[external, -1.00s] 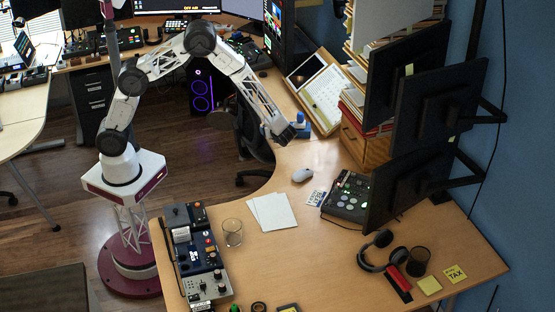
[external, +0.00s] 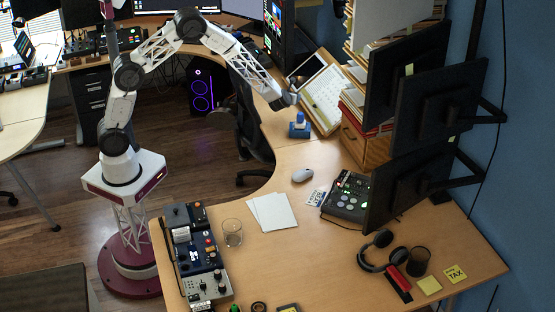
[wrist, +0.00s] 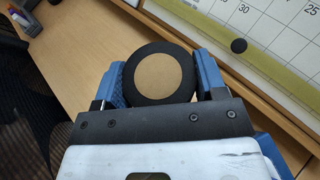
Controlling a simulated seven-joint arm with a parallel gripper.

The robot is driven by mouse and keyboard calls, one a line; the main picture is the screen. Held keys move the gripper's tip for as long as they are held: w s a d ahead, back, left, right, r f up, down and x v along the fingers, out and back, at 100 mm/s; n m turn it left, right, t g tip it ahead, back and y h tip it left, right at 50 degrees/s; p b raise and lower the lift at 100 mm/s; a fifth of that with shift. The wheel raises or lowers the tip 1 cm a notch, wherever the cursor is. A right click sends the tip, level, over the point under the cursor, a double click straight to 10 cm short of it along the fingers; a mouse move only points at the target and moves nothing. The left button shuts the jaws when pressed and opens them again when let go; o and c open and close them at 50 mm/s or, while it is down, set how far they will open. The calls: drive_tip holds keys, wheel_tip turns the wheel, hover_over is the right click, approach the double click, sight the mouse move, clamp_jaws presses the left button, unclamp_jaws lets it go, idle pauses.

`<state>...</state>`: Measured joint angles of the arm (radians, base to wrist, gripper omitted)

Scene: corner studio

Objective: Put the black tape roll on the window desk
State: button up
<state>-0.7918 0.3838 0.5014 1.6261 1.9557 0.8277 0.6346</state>
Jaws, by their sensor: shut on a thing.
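My gripper (external: 284,101) is raised over the wooden desk near the calendar board. In the wrist view, its blue-padded fingers (wrist: 158,82) are shut on the black tape roll (wrist: 158,50), one on each side. The roll is a black ring with a tan round centre, held above the wooden surface. In the external view the roll is too small and dark to tell from the gripper. A pale desk (external: 22,135) stands at the far left by a bright window with blinds, away from my gripper.
A blue object (external: 299,127) stands on the wooden desk just below my gripper. The calendar board (external: 322,96) leans close to its right. A chair (external: 252,125) is below to the left. A laptop (external: 24,46) and equipment occupy the pale desk's back; its front is clear.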

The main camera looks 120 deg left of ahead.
drive_tip(key=shift+w+a+r+m+t, duration=0.1)
drive_tip(key=shift+a+r+m+t, duration=0.1)
drive_tip(key=shift+a, duration=0.15)
drive_tip(key=shift+a+r+m+t, duration=0.1)
drive_tip(key=shift+a+t, duration=0.1)
drive_tip(key=shift+a, duration=0.1)
drive_tip(key=shift+f, duration=0.1)
hover_over(293, 117)
drive_tip(key=shift+a+f, duration=0.1)
drive_tip(key=shift+f, duration=2.95)
drive_tip(key=shift+f, duration=0.1)
drive_tip(key=shift+f, duration=1.8)
drive_tip(key=shift+f, duration=0.1)
drive_tip(key=o, duration=1)
drive_tip(key=shift+c, duration=0.2)
